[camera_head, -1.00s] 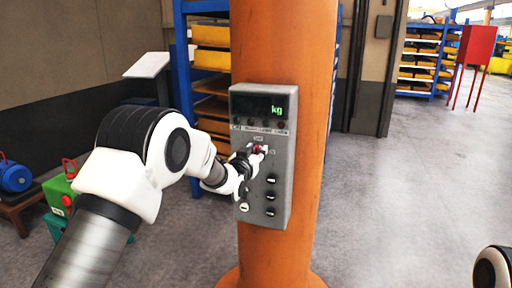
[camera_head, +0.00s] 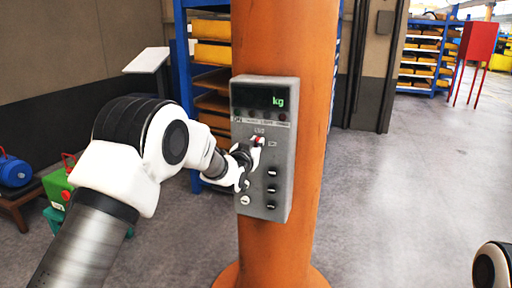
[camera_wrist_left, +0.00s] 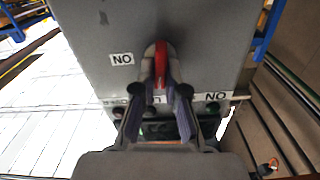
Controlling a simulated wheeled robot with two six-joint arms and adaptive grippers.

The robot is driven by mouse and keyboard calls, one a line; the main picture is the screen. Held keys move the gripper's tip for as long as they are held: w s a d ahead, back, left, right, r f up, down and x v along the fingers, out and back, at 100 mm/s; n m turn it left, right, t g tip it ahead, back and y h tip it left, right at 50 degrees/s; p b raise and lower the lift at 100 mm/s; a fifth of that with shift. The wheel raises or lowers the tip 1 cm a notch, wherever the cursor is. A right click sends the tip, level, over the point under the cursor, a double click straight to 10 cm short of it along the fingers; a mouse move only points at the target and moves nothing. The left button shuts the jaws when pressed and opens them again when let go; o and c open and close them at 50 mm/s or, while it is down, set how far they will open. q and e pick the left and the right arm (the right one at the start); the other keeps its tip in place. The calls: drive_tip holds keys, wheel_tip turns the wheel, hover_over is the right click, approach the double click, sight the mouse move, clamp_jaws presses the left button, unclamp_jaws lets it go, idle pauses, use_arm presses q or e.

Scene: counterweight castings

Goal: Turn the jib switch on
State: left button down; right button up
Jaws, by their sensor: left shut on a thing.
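A grey control box (camera_head: 281,160) is fixed to the orange column, with a dark display reading "kg" (camera_head: 278,102) at its top. A red switch knob (camera_head: 257,140) sits on its front below the display, partly hidden by my gripper. My left gripper (camera_head: 251,150) comes from the left and is shut on this knob. In the left wrist view the red knob (camera_wrist_left: 161,62) stands between the fingers (camera_wrist_left: 158,100), its red edge visible. Labels reading "NO" show on either side of it. I cannot read the switch's position. Only part of my right arm shows, at the lower right.
The orange column (camera_head: 275,45) stands in front of me. Blue shelving (camera_head: 183,85) with yellow bins is behind it. A green box (camera_head: 58,187) and a blue object (camera_head: 14,171) are at the left. The floor on the right is clear up to a red stand (camera_head: 477,43).

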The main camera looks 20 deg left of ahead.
use_arm(q)
drive_tip(key=m+b, duration=0.3)
drive_tip(key=m, duration=0.2)
drive_tip(key=m+b, duration=0.4)
drive_tip(key=m, duration=0.2)
drive_tip(key=d+f+m+b, duration=0.1)
drive_tip(key=m+b, duration=0.3)
drive_tip(key=m, duration=0.1)
drive_tip(key=shift+m, duration=0.4)
drive_tip(key=c, duration=1.2)
unclamp_jaws()
drive_tip(key=s, duration=1.2)
drive_tip(key=shift+a+f, duration=0.1)
drive_tip(key=shift+a, duration=0.1)
